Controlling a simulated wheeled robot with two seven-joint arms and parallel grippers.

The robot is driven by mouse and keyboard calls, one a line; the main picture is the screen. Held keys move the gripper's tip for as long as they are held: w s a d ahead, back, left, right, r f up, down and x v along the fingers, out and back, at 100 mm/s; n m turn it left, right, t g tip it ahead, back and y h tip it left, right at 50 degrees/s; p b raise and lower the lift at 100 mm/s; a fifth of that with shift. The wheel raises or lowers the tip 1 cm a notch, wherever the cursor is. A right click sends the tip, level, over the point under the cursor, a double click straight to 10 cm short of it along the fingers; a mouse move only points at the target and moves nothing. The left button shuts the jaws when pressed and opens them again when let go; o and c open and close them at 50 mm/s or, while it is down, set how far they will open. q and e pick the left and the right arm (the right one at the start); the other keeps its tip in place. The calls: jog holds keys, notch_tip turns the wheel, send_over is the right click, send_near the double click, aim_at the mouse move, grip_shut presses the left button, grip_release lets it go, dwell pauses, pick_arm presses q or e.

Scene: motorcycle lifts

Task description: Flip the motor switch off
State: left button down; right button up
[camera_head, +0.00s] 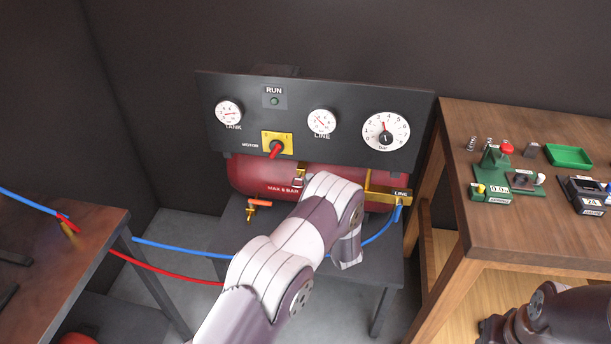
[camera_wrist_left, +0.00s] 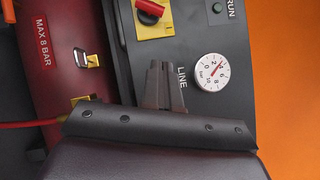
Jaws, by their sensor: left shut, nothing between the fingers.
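The motor switch is a red lever (camera_head: 276,149) on a yellow plate (camera_head: 287,137), set low on the dark panel and labelled MOTOR. In the head view the lever slants down and to the left. The switch (camera_wrist_left: 149,11) also shows at the top of the left wrist view, partly cut off. My left gripper (camera_wrist_left: 161,66) is shut and empty, its tips pointing towards the switch with a gap between. The tips lie beside the LINE label. In the head view my left arm hides these fingers. My right gripper is not in view.
The panel (camera_head: 350,97) carries a RUN lamp (camera_head: 274,101), which looks dark green, and several gauges. Below it is a red tank (camera_head: 250,178) with brass fittings. Red and blue hoses cross at left. A wooden bench (camera_head: 520,226) with small items stands at right.

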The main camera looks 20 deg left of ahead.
aim_at(276, 145)
pick_arm(q)
jog(key=s+a+p+x, duration=0.1)
jog(key=s+p+x, duration=0.1)
jog(key=x, duration=0.8)
jog(key=shift+w+a+r+p, duration=0.25)
jog(key=shift+a+p, duration=0.1)
jog(key=shift+a, duration=0.25)
jog(key=shift+a+r+n+g+h+p, duration=0.1)
jog(key=shift+r+n+g+h+p, duration=0.35)
jog(key=shift+n, duration=0.55)
jog(key=n+h, duration=0.1)
jog(key=a+r+n+g+h+p, duration=0.1)
jog(key=n, duration=0.1)
jog(key=r+n+g+h+p, duration=0.1)
jog(key=n, duration=0.1)
jog(key=shift+s+a+r, duration=0.15)
jog(key=shift+s+a, duration=0.15)
jog(key=shift+a, duration=0.05)
jog(key=shift+a+n+g+h+p, duration=0.35)
jog(key=shift+a+n+h+p, duration=0.25)
jog(key=shift+n, duration=0.3)
jog(key=shift+s+r, duration=0.1)
